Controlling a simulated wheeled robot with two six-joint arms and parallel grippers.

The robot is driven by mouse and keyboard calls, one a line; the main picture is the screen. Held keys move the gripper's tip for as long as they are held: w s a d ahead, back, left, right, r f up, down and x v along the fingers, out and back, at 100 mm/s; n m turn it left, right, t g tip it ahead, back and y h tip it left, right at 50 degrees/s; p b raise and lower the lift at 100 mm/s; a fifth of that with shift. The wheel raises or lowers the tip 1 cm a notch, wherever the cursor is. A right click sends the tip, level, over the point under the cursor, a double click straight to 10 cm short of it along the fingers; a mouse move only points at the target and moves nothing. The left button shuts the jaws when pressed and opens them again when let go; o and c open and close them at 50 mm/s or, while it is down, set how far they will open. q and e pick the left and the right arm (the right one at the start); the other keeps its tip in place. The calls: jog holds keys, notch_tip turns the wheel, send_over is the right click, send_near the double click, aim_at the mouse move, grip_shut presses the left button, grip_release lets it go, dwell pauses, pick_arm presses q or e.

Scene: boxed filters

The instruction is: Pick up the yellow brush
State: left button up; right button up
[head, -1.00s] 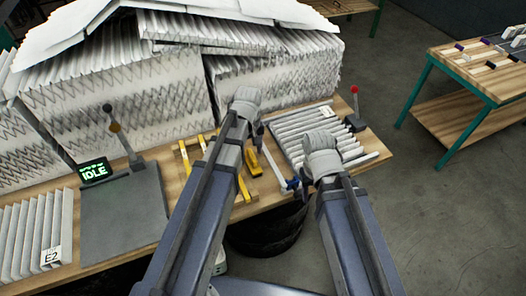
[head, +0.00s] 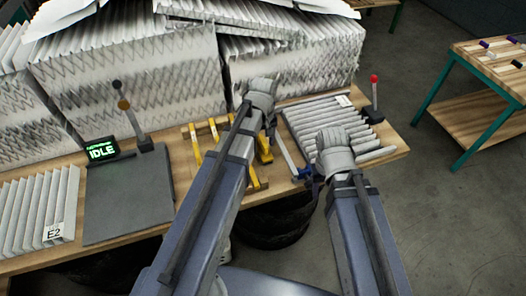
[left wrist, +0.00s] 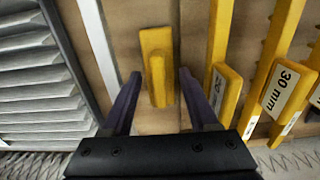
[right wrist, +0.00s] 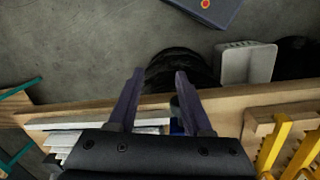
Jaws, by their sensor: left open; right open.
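The yellow brush (left wrist: 157,65) lies on the wooden bench, a flat yellow block with a narrower raised handle. In the left wrist view it lies between and beyond the two fingers of my left gripper (left wrist: 160,74), which is open, with a gap on each side. In the head view the brush (head: 264,152) shows just below my left gripper (head: 266,118), partly covered by my arm. My right gripper (right wrist: 160,74) is open and empty above the bench's front edge. It also shows in the head view (head: 327,170), near a blue-ended tool (head: 303,173).
Yellow gauges (left wrist: 279,93), one marked 30 mm, stand right beside the brush in the left wrist view. A pleated filter (head: 325,120) lies on its other side. Stacked filters (head: 130,90) fill the bench's back. A grey pad (head: 128,195) and IDLE display (head: 101,152) are left.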

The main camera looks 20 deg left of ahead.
pick_arm(q)
jog(key=f+b, duration=0.2)
jog(key=f, duration=0.1)
jog(key=shift+w+f+b, duration=0.2)
jog(key=shift+f+b, duration=0.1)
jog(key=shift+b, duration=0.05)
jog(key=shift+r, duration=0.1)
grip_shut()
